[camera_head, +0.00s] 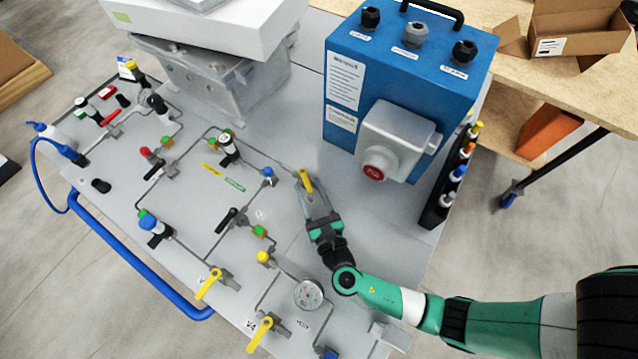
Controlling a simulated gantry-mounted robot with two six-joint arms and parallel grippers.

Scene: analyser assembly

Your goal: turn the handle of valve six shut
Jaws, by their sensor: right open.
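My right gripper (312,196) reaches over the board from the lower right, fingers pointing away toward the back. It is open, with its fingertips at a valve with a yellow handle (306,180). The handle stands at or between the fingertips; I cannot tell whether they touch it. The gripper partly hides this valve's body, and its number label cannot be read. Two other yellow handles, one at the front left (208,285) and one at the front edge (259,334), are well apart from the gripper. My left gripper is not in view.
A blue box (400,75) with a red button (374,172) stands behind the gripper. A pressure gauge (308,294) and thin pipes lie in front and left. A dark rack of coloured-cap bottles (450,190) stands right. The grey board (385,235) is bare beside my arm.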

